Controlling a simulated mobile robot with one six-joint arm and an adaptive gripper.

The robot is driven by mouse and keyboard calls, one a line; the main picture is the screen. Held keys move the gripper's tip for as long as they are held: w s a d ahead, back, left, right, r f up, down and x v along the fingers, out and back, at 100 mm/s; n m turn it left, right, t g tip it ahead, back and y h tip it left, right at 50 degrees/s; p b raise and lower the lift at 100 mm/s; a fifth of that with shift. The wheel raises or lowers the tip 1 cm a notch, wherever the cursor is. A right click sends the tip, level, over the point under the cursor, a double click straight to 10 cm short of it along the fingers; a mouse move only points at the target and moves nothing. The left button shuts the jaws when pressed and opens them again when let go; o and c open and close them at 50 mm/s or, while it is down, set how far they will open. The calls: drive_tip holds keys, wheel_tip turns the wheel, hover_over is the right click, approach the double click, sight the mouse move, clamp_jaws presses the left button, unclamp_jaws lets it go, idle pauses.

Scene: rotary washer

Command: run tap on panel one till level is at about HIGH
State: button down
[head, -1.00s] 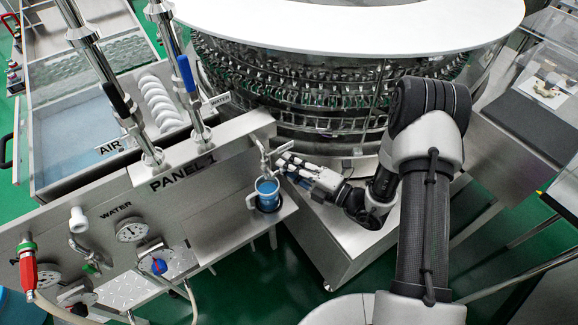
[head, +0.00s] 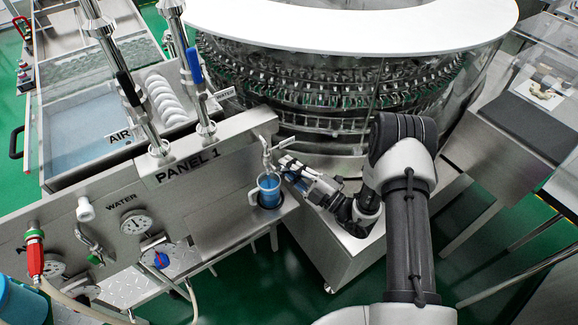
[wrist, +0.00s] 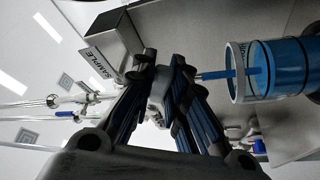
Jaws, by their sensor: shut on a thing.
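The sample tap (head: 265,150) sits at the right end of panel one (head: 187,167), its pale lever (head: 288,142) pointing right. A clear jug (head: 269,191) with a handle on its left stands under it, holding blue water. In the wrist view, turned sideways, a blue stream (wrist: 215,75) runs from the tap side into the jug (wrist: 237,72). The blue fill stands close below the rim; I cannot read level marks. My gripper (head: 284,161) is right beside the tap; its fingers (wrist: 163,77) are closed together at it.
The jug stands on a small steel shelf (head: 284,209) of the panel. Gauges (head: 136,222), valves and hoses crowd the panel's left. The round washer (head: 330,120) rises behind the gripper. A steel base box (head: 345,260) lies below my forearm.

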idle(0.4)
drive_tip(key=c, duration=1.6)
unclamp_jaws()
drive_tip(key=shift+o, duration=0.2)
drive_tip(key=v, duration=1.2)
drive_tip(key=shift+a, duration=0.1)
